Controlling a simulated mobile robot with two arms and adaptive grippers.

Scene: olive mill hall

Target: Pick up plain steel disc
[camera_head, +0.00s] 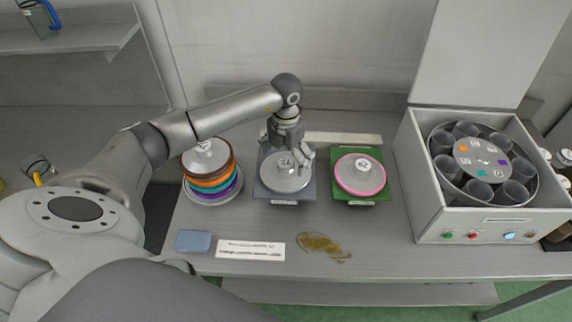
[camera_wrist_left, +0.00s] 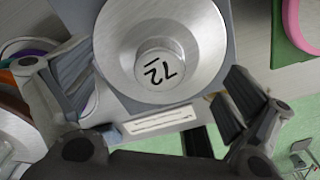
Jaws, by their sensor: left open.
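The plain steel disc (camera_head: 291,184) lies flat on a blue-grey plate (camera_head: 263,190) in the middle of the bench. It has a central knob with black figures, and the wrist view shows the disc (camera_wrist_left: 203,40) and knob close up. My left gripper (camera_head: 290,154) is over the disc's far side, pointing down, with nothing between its fingers. In the left wrist view the open fingers (camera_wrist_left: 158,95) stand wide apart, on either side of the disc's near part. I cannot tell whether they touch it. My right gripper is not in view.
Left is a stack of colour-rimmed discs (camera_head: 209,180) topped by a steel one. Right is a pink-rimmed disc (camera_head: 360,174) on a green plate (camera_head: 340,196). An open centrifuge (camera_head: 425,218) stands further right. A blue sponge (camera_head: 193,241), label strip (camera_head: 250,250) and brown spill (camera_head: 322,246) lie in front.

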